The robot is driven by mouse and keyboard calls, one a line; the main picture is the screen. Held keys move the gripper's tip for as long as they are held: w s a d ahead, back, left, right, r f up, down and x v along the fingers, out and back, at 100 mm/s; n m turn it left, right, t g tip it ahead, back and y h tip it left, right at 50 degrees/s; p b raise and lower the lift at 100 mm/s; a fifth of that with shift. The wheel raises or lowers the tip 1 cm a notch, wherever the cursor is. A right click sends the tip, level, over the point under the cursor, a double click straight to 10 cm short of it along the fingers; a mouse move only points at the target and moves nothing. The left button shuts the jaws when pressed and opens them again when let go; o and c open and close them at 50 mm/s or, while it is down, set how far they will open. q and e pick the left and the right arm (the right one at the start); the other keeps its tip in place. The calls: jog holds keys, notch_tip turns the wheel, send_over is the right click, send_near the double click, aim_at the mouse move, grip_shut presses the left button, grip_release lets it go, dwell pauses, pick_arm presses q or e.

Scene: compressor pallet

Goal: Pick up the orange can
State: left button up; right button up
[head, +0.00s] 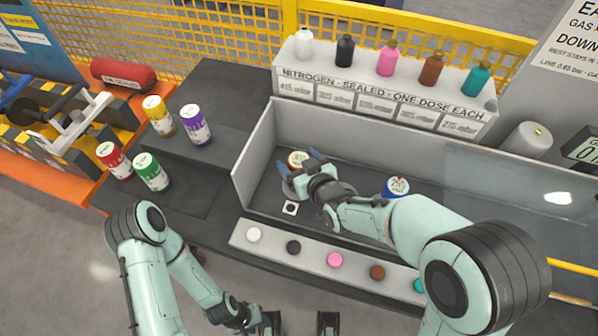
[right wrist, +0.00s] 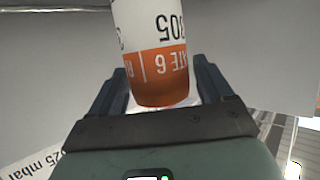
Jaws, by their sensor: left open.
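The orange can (head: 297,159), with a white and orange label, stands in the grey tray near its left end. In the right wrist view the orange can (right wrist: 160,75) fills the space between the two fingers. My right gripper (head: 301,171) is low in the tray at the can, and its fingers look spread on either side of it. I cannot tell whether they touch it. The gripper hides the can's lower part in the head view. My left gripper (head: 298,323) is open and empty at the bottom edge of the head view.
A blue can (head: 397,187) stands in the tray (head: 253,157), partly behind my right arm. Yellow, purple, red and green cans (head: 151,172) stand on dark steps at left. A shelf (head: 385,102) holds several bottles behind the tray. A strip (head: 312,256) with coloured buttons runs in front.

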jog(key=c, duration=1)
